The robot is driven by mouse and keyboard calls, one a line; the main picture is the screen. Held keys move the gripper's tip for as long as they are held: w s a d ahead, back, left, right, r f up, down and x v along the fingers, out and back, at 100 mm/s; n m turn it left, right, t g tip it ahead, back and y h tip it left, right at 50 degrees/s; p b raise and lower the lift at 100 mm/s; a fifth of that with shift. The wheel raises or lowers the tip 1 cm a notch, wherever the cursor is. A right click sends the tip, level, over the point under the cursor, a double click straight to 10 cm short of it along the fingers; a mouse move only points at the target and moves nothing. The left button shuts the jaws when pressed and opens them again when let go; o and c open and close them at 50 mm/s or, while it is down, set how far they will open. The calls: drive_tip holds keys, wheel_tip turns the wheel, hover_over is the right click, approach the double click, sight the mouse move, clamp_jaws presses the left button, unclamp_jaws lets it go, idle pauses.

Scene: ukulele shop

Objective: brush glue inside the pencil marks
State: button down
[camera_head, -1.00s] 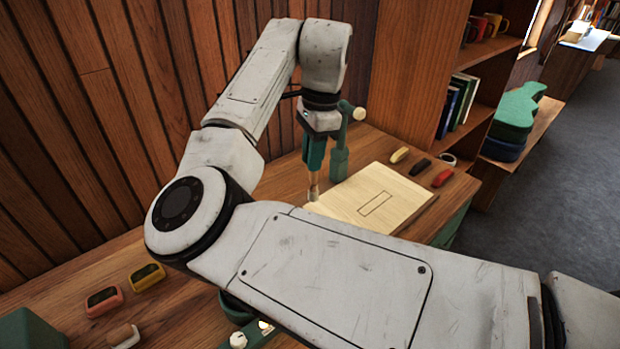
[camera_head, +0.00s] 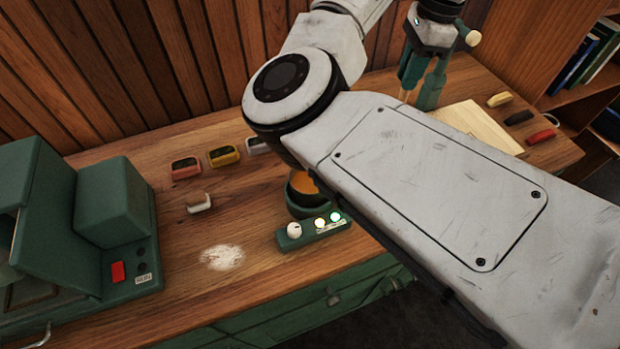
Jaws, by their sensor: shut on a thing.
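My gripper (camera_head: 408,80) hangs upright at the back of the bench, its green fingers shut on a thin brush (camera_head: 403,96). Little of the brush shows, and its tip is hidden behind my arm. The pale wooden board (camera_head: 480,124) lies to the right of the gripper. My arm covers much of the board, and its pencil marks are out of sight. The glue pot (camera_head: 303,207), with amber glue inside, stands at mid bench, partly behind my arm. Its green control box (camera_head: 312,234) has a white knob and lit lamps.
A green machine (camera_head: 118,218) fills the left end. Small cased devices (camera_head: 223,155) lie along the back. White dust (camera_head: 222,257) marks the open bench. Several small coloured pieces (camera_head: 519,118) lie right of the board.

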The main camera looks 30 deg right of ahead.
drive_tip(key=shift+a, duration=0.1)
drive_tip(key=s+a+r+t+y+p, duration=0.1)
drive_tip(key=s+a+r+p, duration=0.15)
drive_tip(key=a, duration=0.75)
drive_tip(key=s+a+r+t+y+p, duration=0.1)
drive_tip(key=s+a+r+y+p, duration=0.2)
drive_tip(key=a, duration=0.7)
wheel_tip(320, 180, down, 10)
drive_tip(key=w+h+b, duration=0.1)
drive_tip(key=b, duration=0.5)
drive_tip(key=shift+a, duration=0.15)
wheel_tip(320, 180, up, 8)
drive_tip(key=p, duration=0.7)
drive_tip(key=shift+f, duration=0.2)
idle(1.8)
